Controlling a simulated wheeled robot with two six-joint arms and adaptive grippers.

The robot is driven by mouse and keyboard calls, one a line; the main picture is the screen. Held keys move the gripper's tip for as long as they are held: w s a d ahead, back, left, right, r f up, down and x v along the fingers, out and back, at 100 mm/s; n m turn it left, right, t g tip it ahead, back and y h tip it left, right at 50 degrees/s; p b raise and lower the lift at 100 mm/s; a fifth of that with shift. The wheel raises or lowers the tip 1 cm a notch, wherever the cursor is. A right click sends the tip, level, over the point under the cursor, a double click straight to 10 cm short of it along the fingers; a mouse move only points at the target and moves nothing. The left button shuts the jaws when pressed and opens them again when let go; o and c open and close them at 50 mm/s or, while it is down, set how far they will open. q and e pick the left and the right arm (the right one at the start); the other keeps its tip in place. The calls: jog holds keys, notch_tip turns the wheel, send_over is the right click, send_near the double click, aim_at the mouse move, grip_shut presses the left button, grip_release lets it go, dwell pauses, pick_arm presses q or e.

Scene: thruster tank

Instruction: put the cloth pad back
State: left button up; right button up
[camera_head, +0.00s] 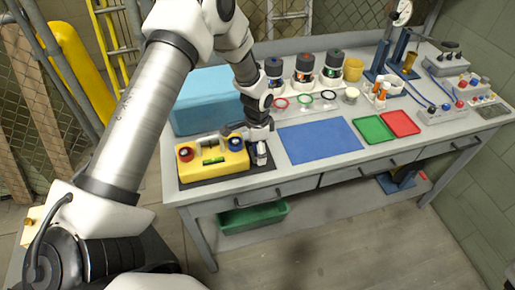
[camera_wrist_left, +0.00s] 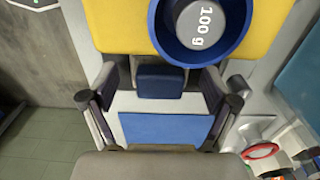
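A small dark blue pad-like block (camera_wrist_left: 160,82) lies between the fingers of my left gripper (camera_wrist_left: 160,88) in the left wrist view. It may be the cloth pad; I cannot tell for sure. Gaps show between it and both fingers, which are spread apart. In the head view my left gripper (camera_head: 260,155) points down at the right end of the yellow block (camera_head: 212,163), and the small pad cannot be made out there. A flat blue mat (camera_head: 320,141) lies to the right of the gripper. My right gripper is not in view.
The yellow block carries a red-ringed weight (camera_head: 185,153) and a blue-ringed 100 g weight (camera_wrist_left: 203,22). A light blue box (camera_head: 205,100) stands behind it. Green (camera_head: 373,130) and red (camera_head: 401,123) trays lie right of the mat. The blue mat is clear.

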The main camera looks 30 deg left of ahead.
pick_arm(q)
jog(key=shift+r, duration=0.2)
jog(key=shift+w+r, duration=0.1)
jog(key=shift+r, duration=0.2)
notch_tip(320, 180, up, 11)
jog(key=b, duration=0.2)
jog(key=shift+b, duration=0.3)
jog(key=shift+r, duration=0.1)
